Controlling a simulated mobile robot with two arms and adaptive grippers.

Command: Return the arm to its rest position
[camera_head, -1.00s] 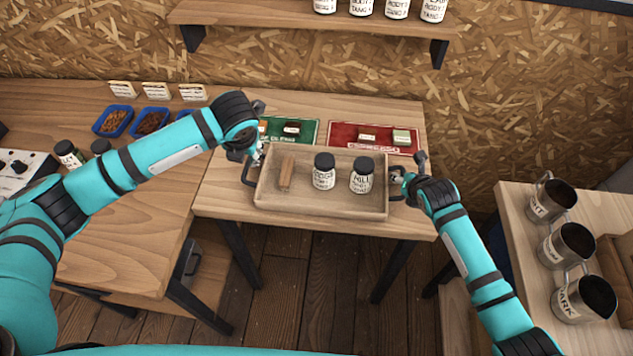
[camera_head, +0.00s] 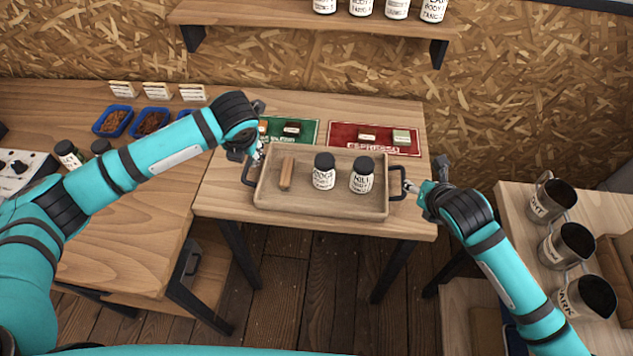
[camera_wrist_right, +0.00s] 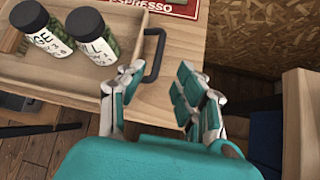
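My right gripper (camera_head: 414,188) is just right of the wooden tray (camera_head: 330,208), beside its right black handle (camera_head: 397,182). In the right wrist view its fingers (camera_wrist_right: 155,108) are spread apart with nothing between them, and the handle (camera_wrist_right: 155,55) lies beyond the fingertips. My left gripper (camera_head: 257,156) is at the tray's left handle (camera_head: 248,174); whether its fingers are closed on the handle is hard to see. The tray rests on the small wooden table and holds two black-lidded jars (camera_head: 324,172) (camera_head: 362,176) and a small wooden block (camera_head: 287,173).
A green mat (camera_head: 305,139) and a red mat (camera_head: 345,137) lie behind the tray. Metal pitchers (camera_head: 568,246) stand on the table at right, close to my right arm. Blue bean trays (camera_head: 113,121) are on the left counter. A shelf with jars is above.

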